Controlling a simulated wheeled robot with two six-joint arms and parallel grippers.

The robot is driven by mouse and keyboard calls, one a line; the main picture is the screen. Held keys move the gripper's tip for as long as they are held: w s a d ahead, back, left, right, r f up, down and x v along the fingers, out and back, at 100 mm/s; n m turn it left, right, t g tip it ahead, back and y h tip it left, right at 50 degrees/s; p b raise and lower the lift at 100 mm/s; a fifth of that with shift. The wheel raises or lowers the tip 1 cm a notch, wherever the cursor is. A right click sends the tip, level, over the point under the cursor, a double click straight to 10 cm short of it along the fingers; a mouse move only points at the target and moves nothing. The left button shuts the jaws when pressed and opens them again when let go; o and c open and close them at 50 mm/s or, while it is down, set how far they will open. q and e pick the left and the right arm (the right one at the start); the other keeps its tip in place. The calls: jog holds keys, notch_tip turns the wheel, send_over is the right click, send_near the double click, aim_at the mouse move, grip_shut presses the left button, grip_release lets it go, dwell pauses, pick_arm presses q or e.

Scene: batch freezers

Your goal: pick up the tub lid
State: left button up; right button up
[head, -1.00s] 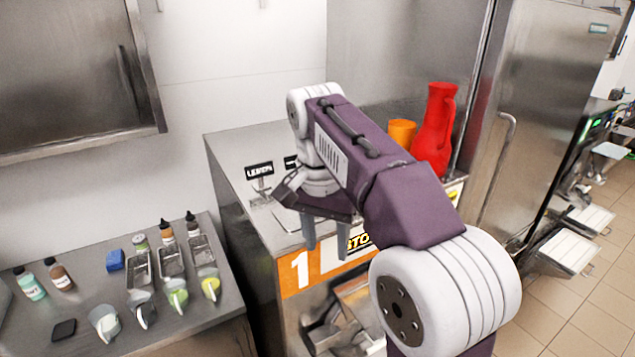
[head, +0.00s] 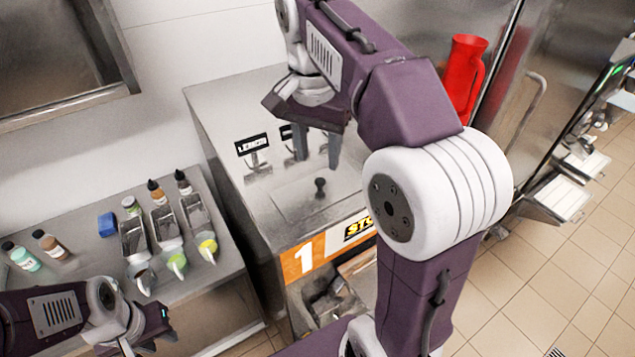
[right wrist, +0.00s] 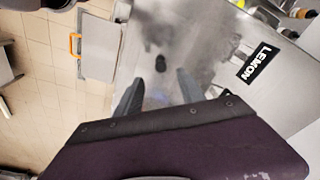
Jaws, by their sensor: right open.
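The tub lid (head: 292,205) appears as a flat steel panel with a black knob (head: 320,187), set in the top of the steel freezer marked 1. My right gripper (head: 318,150) is open and empty above the freezer top, behind the knob in the head view. In the right wrist view the same knob (right wrist: 161,63) shows just beyond the open fingers (right wrist: 160,82), apart from them. The lid's edges are blurred there. My left gripper (head: 128,346) is low at the left, by the side table; its fingers are cut off by the frame.
A LEMON sign (head: 252,144) stands at the back of the freezer top. A red jug (head: 462,75) stands behind my right arm.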

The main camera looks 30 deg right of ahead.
aim_at(320, 180)
jog(key=shift+s+a+f, duration=0.15)
jog(key=shift+s+f, duration=0.45)
jog(key=shift+s, duration=0.35)
jog(key=w+f, duration=0.1)
jog(key=w+d+f+p, duration=0.1)
jog(key=w, duration=0.1)
jog(key=shift+w+d+f, duration=0.1)
jog(key=shift+d+f, duration=0.15)
jog(key=shift+f, duration=0.15)
jog(key=f, duration=0.1)
jog(key=f+p, duration=0.1)
jog(key=shift+w+f, duration=0.25)
jog(key=shift+f, duration=0.1)
jog(key=shift+s+a+f, duration=0.15)
jog(key=shift+s+a, duration=0.05)
jog(key=shift+s, duration=0.1)
jog(key=shift+s+a, duration=0.15)
jog(key=shift+s, duration=0.4)
jog(key=c, duration=0.4)
pick_arm(q)
notch_tip(320, 180, up, 2)
jog(key=shift+d, duration=0.15)
pick_arm(e)
jog(key=shift+w+d, duration=0.2)
jog(key=shift+w, duration=0.15)
grip_shut()
